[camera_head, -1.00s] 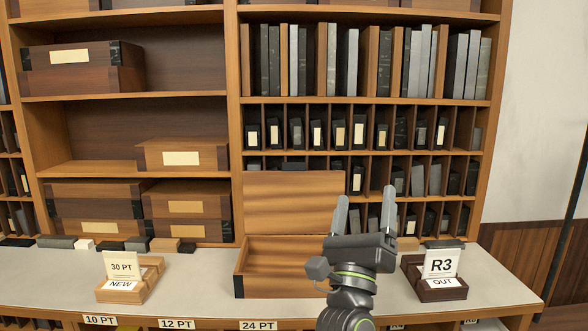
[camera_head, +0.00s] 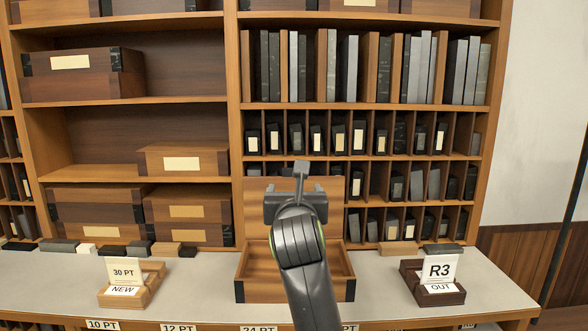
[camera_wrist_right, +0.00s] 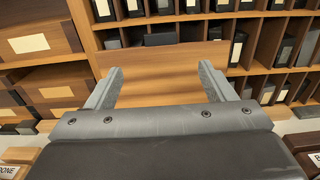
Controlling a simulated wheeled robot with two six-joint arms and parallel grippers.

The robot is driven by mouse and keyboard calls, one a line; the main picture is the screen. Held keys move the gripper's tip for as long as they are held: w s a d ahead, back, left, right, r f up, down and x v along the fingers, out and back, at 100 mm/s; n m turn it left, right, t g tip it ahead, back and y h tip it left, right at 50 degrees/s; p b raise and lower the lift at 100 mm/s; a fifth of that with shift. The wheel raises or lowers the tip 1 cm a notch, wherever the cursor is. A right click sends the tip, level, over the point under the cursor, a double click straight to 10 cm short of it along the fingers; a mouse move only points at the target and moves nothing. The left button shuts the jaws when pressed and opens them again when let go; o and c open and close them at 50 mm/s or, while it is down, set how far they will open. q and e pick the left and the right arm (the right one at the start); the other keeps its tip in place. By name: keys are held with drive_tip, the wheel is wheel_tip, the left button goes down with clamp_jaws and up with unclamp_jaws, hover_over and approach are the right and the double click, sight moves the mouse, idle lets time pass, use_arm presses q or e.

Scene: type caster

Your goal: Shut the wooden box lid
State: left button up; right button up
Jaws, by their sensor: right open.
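The wooden box (camera_head: 346,287) stands on the counter with its lid (camera_head: 335,187) raised upright at the back. The box is open, and its visible inside looks bare. My right gripper (camera_head: 301,172) is in front of the lid and above the box, hiding part of both. In the right wrist view the right gripper (camera_wrist_right: 161,73) has its fingers spread and empty, with the lid (camera_wrist_right: 160,60) behind and between them. I cannot tell whether the fingers touch the lid. My left gripper is not in view.
A 30 PT/NEW card holder (camera_head: 130,287) stands left of the box, and an R3/OUT holder (camera_head: 434,287) stands right. The shelf unit (camera_head: 232,120) with closed boxes and small blocks rises behind. The counter (camera_head: 200,285) is clear beside the box.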

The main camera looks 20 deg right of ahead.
drive_tip(key=p+x, duration=0.5)
drive_tip(key=x, duration=0.7)
drive_tip(key=shift+w, duration=0.4)
drive_tip(key=shift+d, duration=0.15)
drive_tip(key=c, duration=1.4)
drive_tip(key=shift+f, duration=0.1)
